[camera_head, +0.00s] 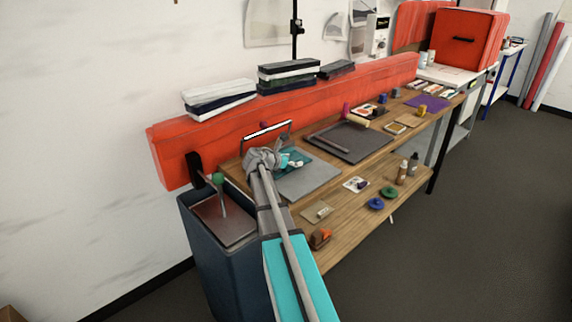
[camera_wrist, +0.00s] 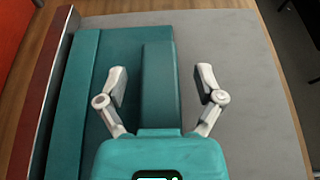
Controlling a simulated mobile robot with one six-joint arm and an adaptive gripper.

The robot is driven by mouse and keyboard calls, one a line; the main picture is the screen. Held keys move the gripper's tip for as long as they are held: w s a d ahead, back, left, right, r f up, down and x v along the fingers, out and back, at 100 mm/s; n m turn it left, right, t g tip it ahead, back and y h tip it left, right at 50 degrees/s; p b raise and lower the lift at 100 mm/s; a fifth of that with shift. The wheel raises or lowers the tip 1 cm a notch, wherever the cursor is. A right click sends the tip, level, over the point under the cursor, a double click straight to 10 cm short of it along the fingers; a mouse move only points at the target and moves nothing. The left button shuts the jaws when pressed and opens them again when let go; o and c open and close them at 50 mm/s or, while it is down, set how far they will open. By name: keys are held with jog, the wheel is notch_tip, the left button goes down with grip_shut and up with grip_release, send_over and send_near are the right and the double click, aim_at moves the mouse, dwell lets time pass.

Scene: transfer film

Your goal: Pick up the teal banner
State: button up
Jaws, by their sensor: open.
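The teal banner (camera_wrist: 85,100) lies flat on a grey board in the wrist view, along the board's left side. A narrower raised teal strip (camera_wrist: 160,75) at its right edge looks like part of it. My gripper (camera_wrist: 162,78) is open above it, with one pale finger on each side of the strip. I cannot tell whether the fingers touch it. In the head view the banner (camera_head: 297,153) shows on the bench just beyond my gripper (camera_head: 290,163), and my wrist hides part of it.
The grey board (camera_head: 311,181) lies on the wooden bench (camera_head: 340,222). A dark tray (camera_head: 350,143) sits to the right. Small bottles (camera_head: 402,173) and green and blue discs (camera_head: 388,192) are near the front edge. A dark bin (camera_head: 212,262) stands at the bench's left end. A red board backs the bench.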

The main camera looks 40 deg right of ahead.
dwell(0.3)
grip_shut()
dwell(0.3)
jog(key=shift+r, duration=0.15)
notch_tip(320, 180, up, 3)
jog(key=p, duration=0.3)
jog(key=s+d+r+p, duration=0.2)
jog(key=s+r+p, duration=0.3)
jog(key=s, duration=0.1)
jog(key=s+d+r+p, duration=0.3)
jog(key=s+r+p, duration=0.1)
jog(key=s, duration=0.3)
jog(key=shift+d+r+p, duration=0.25)
jog(key=shift+r+p, duration=0.1)
jog(key=shift+p, duration=0.2)
